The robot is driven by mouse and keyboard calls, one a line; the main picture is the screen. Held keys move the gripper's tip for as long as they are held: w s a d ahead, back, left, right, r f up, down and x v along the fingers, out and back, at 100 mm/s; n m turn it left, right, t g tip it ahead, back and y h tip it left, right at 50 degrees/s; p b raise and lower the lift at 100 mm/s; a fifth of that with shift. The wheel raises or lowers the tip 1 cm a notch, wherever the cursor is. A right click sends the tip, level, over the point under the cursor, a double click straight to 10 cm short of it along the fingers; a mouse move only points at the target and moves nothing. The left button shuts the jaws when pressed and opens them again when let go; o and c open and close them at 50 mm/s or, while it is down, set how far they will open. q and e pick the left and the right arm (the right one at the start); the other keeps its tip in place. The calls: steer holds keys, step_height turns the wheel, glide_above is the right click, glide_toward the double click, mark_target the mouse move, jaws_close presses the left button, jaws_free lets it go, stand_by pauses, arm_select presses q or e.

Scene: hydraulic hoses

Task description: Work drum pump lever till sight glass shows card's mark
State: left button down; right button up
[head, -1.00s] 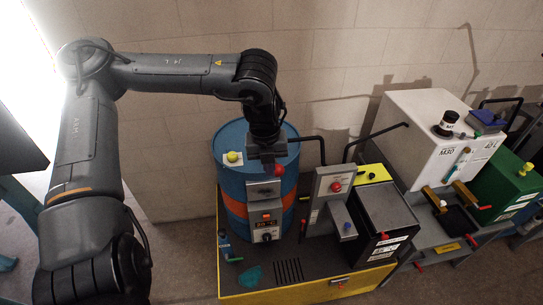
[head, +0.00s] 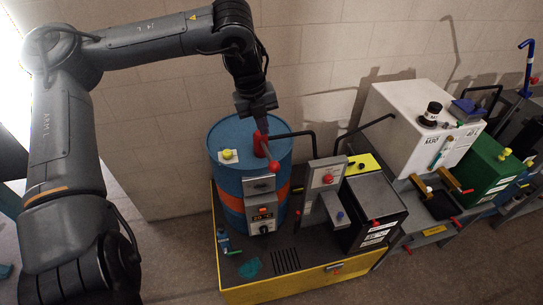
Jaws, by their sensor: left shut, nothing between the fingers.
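The blue drum (head: 228,181) with an orange band stands in the middle of the view. On its top is a red pump part (head: 261,146), with a red ball-ended lever (head: 273,167) at its front. My left gripper (head: 262,116) is shut and empty, pointing down just above and behind the red part; I cannot tell whether it touches. A black pipe (head: 300,134) runs right from the drum top. The white tank (head: 403,123) at right carries a small clear fitting on its front, possibly the sight glass; its level is too small to read. I cannot make out the card. My right gripper is out of view.
A yellow-edged tray (head: 290,287) holds the drum, a grey panel with a red button (head: 327,178) and a dark box (head: 375,208). A green tank (head: 492,170) stands further right. A yellow knob (head: 228,154) sits on the drum top. Floor in front is clear.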

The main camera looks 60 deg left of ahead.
mark_target(273, 163)
arm_select(q)
steer(key=f, duration=0.4)
steer(key=w+f+p, duration=0.1)
steer(key=f, duration=0.2)
steer(key=w+f, duration=0.1)
steer(key=f, duration=0.3)
steer(key=shift+w+d+f+p, duration=0.1)
steer(key=shift+f+p, duration=0.2)
steer(key=shift+p, duration=0.1)
steer(key=shift+w+f, duration=0.2)
steer(key=shift+f, duration=0.45)
